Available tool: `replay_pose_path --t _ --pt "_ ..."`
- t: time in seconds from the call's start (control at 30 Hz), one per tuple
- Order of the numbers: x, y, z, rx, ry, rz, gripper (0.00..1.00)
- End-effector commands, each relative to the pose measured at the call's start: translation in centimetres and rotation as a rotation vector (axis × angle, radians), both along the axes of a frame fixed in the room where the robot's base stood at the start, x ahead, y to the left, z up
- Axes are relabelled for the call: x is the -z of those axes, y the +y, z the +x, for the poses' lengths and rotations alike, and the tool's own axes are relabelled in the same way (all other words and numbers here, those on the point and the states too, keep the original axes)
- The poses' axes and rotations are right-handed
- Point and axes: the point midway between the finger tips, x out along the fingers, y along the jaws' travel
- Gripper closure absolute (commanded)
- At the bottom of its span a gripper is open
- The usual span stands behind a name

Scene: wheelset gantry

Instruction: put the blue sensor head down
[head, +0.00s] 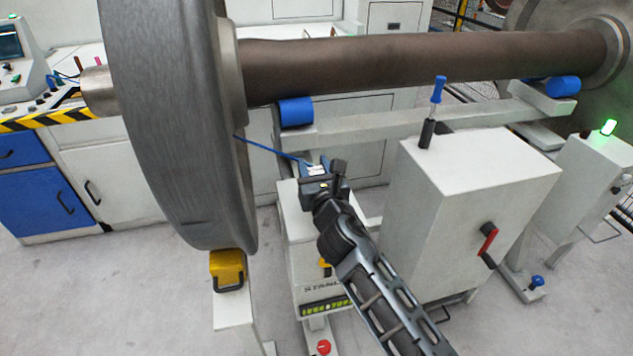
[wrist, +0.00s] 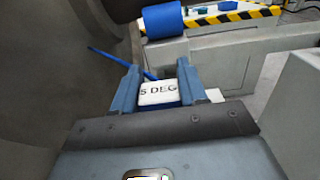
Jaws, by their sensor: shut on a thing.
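My gripper (head: 318,181) is shut on the blue sensor head (head: 316,169), beside the large wheel and above the white stand. In the wrist view my gripper's two blue-grey fingers (wrist: 157,82) stand on either side of the sensor head's white face (wrist: 159,94), marked "5 DEG". A thin blue rod (head: 265,148) runs from it up and left to the wheel's face (head: 238,180). I cannot tell whether the rod's tip touches the wheel. The fingers hide the sides of the sensor head.
A brown axle (head: 400,62) crosses above, over blue rollers (head: 297,112) on a grey beam (head: 400,124). The white stand (head: 303,240) is below my gripper. A white cabinet (head: 480,170) with a blue-handled tool (head: 438,90) is at right. A yellow block (head: 228,268) sits under the wheel.

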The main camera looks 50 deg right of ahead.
Motion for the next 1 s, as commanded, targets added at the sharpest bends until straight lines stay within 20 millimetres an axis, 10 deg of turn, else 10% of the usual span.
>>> replay_pose_path --t 0.97,1.0 --pt "5.3 -1.4 0.5 -0.001 -0.001 0.0 0.91" --pt "5.2 -1.4 0.5 -0.001 -0.001 0.0 0.55"
